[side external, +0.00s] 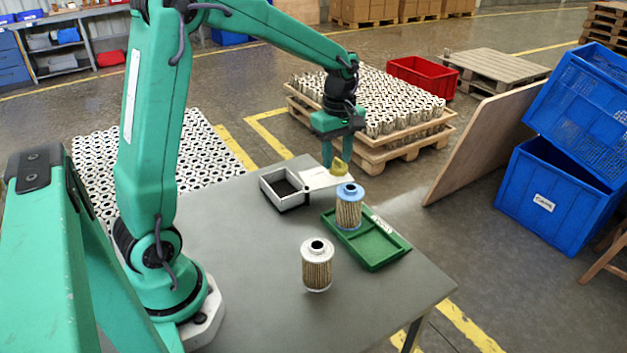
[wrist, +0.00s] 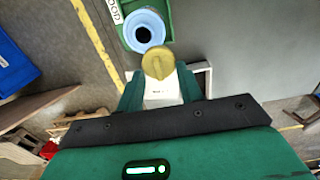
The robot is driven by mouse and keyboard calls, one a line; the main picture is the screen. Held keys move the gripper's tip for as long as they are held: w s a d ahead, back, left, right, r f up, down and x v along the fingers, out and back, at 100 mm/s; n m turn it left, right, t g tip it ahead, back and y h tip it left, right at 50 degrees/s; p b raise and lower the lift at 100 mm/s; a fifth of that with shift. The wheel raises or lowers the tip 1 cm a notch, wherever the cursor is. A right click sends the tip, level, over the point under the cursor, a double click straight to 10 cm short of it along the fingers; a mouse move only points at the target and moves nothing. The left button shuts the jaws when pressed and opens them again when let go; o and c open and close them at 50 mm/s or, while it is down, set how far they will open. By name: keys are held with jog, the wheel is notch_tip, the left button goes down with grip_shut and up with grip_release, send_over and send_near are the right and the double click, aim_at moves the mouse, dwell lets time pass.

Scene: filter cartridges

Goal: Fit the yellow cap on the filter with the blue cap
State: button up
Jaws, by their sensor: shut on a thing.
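My gripper (side external: 336,156) is shut on the yellow cap (side external: 339,168) and holds it above the table. The cap also shows at the fingertips in the wrist view (wrist: 158,63). The filter with the blue cap (side external: 348,208) stands upright in one end of the green tray (side external: 385,250). Its blue ring with a dark central hole shows just beyond the yellow cap in the wrist view (wrist: 145,27). In the side view, the yellow cap is slightly left of the blue cap and higher in the picture; the exact gap cannot be told.
A second filter with a silver cap (side external: 317,266) stands on the grey table (side external: 240,270) in front of the tray. A white box (side external: 285,201) with a dark compartment lies left of the tray.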

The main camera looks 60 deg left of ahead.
aim_at(349, 185)
jog(key=w+d, duration=0.1)
jog(key=d+r, duration=0.1)
jog(key=d, duration=0.1)
jog(key=shift+w, duration=0.35)
jog(key=shift+f, duration=0.1)
jog(key=shift+f, duration=1.7)
jog(key=shift+f, duration=0.6)
dwell(0.9)
jog(key=o, duration=0.9)
jog(key=shift+o, duration=0.4)
